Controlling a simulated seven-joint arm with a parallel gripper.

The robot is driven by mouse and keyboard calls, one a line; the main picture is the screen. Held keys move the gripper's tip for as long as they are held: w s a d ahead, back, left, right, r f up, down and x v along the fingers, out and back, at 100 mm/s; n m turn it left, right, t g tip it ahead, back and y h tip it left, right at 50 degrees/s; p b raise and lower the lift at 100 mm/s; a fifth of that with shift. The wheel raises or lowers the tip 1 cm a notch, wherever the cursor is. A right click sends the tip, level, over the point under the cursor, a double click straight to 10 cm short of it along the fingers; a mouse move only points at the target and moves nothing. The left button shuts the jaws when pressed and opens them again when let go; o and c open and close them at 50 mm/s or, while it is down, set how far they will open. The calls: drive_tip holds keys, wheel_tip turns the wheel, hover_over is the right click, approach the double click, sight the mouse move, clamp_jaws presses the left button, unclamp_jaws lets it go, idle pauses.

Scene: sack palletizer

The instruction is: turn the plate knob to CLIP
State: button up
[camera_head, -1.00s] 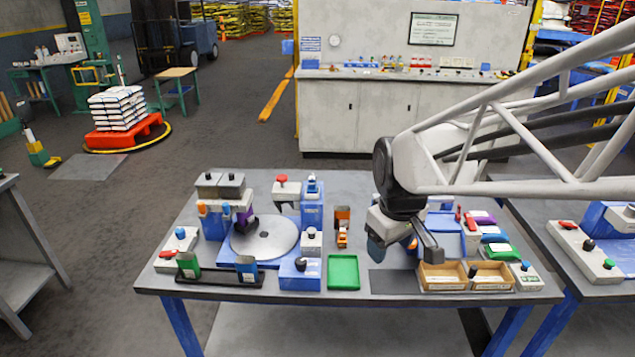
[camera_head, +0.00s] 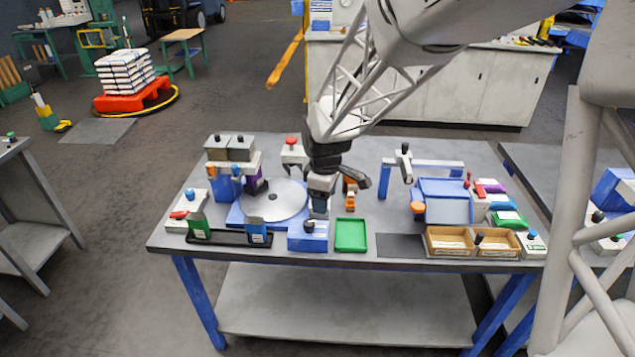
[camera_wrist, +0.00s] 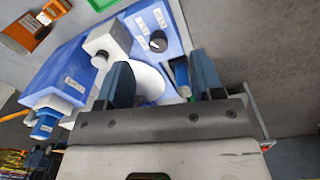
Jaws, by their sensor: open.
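A small black knob (camera_wrist: 157,41) sits on a blue panel (camera_wrist: 62,75) in the wrist view, with white labels beside it that are too small to read. The knob has a light mark whose exact setting I cannot tell. In the head view a black knob (camera_head: 308,226) sits on a blue box (camera_head: 308,243) at the table's front, apparently the same one. My gripper (camera_wrist: 163,78) is open and empty, its two blue fingers apart. The knob lies beyond the fingertips in the wrist view. In the head view my gripper (camera_head: 320,203) is just above and behind the box.
A round grey plate (camera_head: 273,200) lies left of my gripper. A green tray (camera_head: 350,235) is right of the box, and an orange item (camera_head: 350,190) stands behind it.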

drive_tip(key=n, duration=0.2)
hover_over(309, 222)
wheel_tip(309, 222, down, 4)
drive_tip(key=shift+f, duration=0.1)
drive_tip(key=shift+f, duration=0.1)
drive_tip(key=shift+f, duration=3.75)
drive_tip(key=shift+c, duration=0.4)
drive_tip(key=c, duration=0.8)
drive_tip(key=shift+c, duration=0.2)
